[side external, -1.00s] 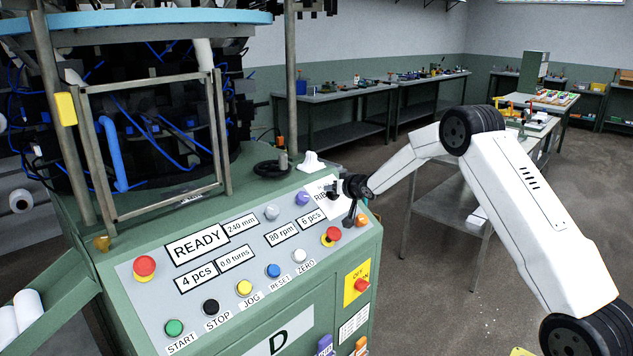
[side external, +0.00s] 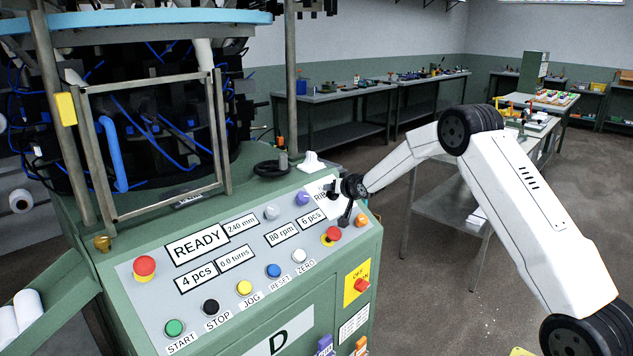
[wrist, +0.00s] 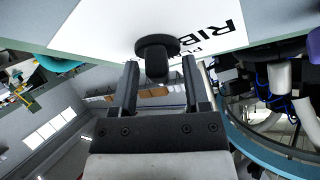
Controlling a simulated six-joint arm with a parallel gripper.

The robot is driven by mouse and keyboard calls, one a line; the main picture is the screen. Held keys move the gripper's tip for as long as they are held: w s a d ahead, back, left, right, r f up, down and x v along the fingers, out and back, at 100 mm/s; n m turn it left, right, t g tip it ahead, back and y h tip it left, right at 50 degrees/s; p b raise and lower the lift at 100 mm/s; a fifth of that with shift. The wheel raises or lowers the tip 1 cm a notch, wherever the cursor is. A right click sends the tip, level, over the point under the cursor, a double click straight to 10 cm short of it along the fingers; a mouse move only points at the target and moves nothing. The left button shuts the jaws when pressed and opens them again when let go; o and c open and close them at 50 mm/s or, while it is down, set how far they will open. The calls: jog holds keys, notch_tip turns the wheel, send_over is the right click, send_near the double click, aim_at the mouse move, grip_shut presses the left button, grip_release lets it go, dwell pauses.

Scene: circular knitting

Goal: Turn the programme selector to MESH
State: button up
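The programme selector is a black knob (wrist: 157,50) with a raised bar grip, on a white label plate (wrist: 95,25). The plate reads RIB, with smaller lettering partly covered; I see no MESH mark. The plate also shows in the side external view (side external: 318,188), at the panel's upper right, where my gripper hides most of the knob. My gripper (wrist: 159,65) is open. Its two fingers stand on either side of the knob's bar, with a visible gap on each side. In the side external view, my gripper (side external: 340,203) is right at the panel face.
The sloped control panel (side external: 140,318) carries several buttons and displays; one display reads READY (side external: 195,248). A red button (side external: 333,233) and an orange one (side external: 361,221) sit close below my gripper. A purple lamp (side external: 302,198) is left of the plate.

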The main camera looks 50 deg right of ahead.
jog(key=shift+s+r, duration=0.1)
dwell(0.3)
jog(key=v, duration=0.7)
jog(key=shift+s, duration=0.25)
jog(key=shift+a+r, duration=0.15)
jog(key=o, duration=0.5)
jog(key=shift+o, duration=0.3)
jog(key=w+r+n+g, duration=0.1)
jog(key=n+g, duration=0.1)
jog(key=n, duration=0.4)
jog(key=w+r+n+g, duration=0.1)
jog(key=n+g, duration=0.2)
jog(key=n, duration=0.3)
jog(key=w+r+n+g, duration=0.1)
jog(key=n+g, duration=0.1)
jog(key=n, duration=0.4)
jog(key=shift+w+a+r+g+y, duration=0.1)
jog(key=shift+w+a+g+y, duration=0.05)
jog(key=shift+a+g+y, duration=0.2)
